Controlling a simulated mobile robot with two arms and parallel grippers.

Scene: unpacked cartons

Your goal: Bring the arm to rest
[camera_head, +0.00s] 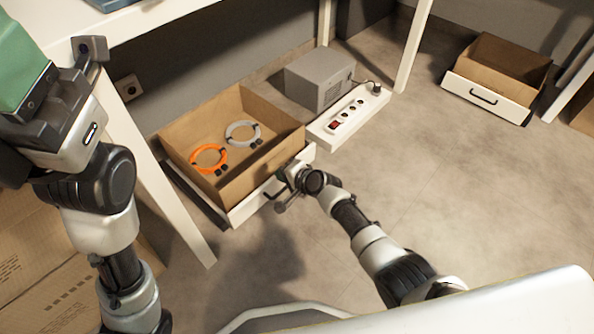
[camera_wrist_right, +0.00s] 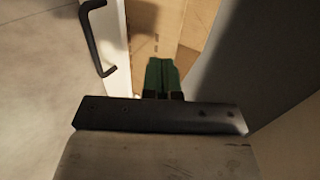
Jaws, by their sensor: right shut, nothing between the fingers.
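My right arm reaches in from the lower right of the head view. Its gripper (camera_head: 294,172) is at the front of the near drawer, by the black handle (camera_head: 273,190). In the right wrist view its green fingers (camera_wrist_right: 161,72) are together with nothing between them. The handle (camera_wrist_right: 96,40) is to their left, apart from them. I cannot tell whether the gripper touches the drawer. My left gripper (camera_head: 20,65) is raised at the upper left of the head view. Its green part is cut off by the picture's edge.
The near drawer (camera_head: 185,165) holds an orange cable ring (camera_head: 208,158) and a grey one (camera_head: 242,133). A power strip (camera_head: 350,117) and a grey box (camera_head: 318,78) lie behind it. Another drawer (camera_head: 488,95) sits at the far right. The floor right of centre is clear.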

